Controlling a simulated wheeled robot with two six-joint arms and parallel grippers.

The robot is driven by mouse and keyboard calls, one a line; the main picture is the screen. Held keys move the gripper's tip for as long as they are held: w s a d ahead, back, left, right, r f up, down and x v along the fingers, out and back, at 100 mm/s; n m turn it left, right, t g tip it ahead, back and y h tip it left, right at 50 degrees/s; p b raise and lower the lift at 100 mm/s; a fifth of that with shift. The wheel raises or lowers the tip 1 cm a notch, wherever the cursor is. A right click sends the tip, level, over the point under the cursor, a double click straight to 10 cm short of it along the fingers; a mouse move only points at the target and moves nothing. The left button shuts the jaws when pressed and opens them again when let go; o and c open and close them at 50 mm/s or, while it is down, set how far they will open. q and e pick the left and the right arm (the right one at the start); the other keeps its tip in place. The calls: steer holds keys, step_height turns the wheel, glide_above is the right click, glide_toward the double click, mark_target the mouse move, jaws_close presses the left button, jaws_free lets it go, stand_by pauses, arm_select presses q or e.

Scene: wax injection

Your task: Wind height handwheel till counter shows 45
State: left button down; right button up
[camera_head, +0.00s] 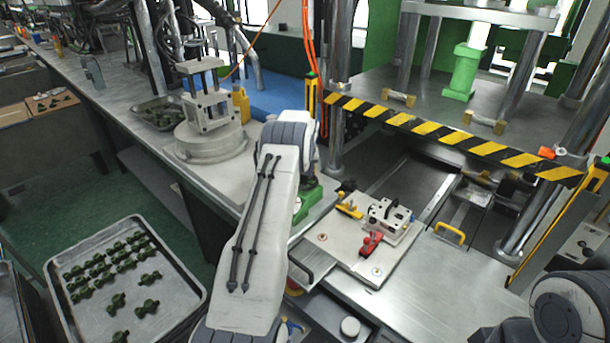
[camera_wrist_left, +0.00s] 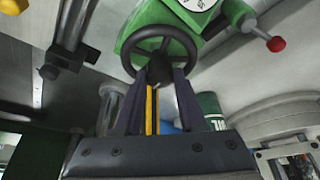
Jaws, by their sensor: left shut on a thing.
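The black handwheel (camera_wrist_left: 188,40) shows in the left wrist view, in front of a green housing (camera_wrist_left: 140,22). A round white dial (camera_wrist_left: 198,4) on the housing is cut off by the top edge, and I cannot read a number on it. My left gripper (camera_wrist_left: 160,82) points up at the wheel, its two dark fingers closed in on the lower rim. My right gripper is out of view.
A red-knobbed lever (camera_wrist_left: 276,44) sticks out right of the housing. A plate with clamps (camera_head: 340,245) lies right of my left arm, below a striped press edge (camera_head: 440,131). A tray of green parts (camera_head: 190,290) stands at lower left, and a round fixture (camera_head: 212,142) on the bench.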

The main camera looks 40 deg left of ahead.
arm_select(q)
steer(key=shift+m, duration=0.7)
steer(key=shift+c, duration=2.4)
jaws_free()
steer(key=shift+r, duration=0.15)
steer(key=b+v, duration=0.3)
steer(key=v, duration=0.7)
steer(key=shift+s, duration=0.25)
steer(key=shift+a, duration=0.1)
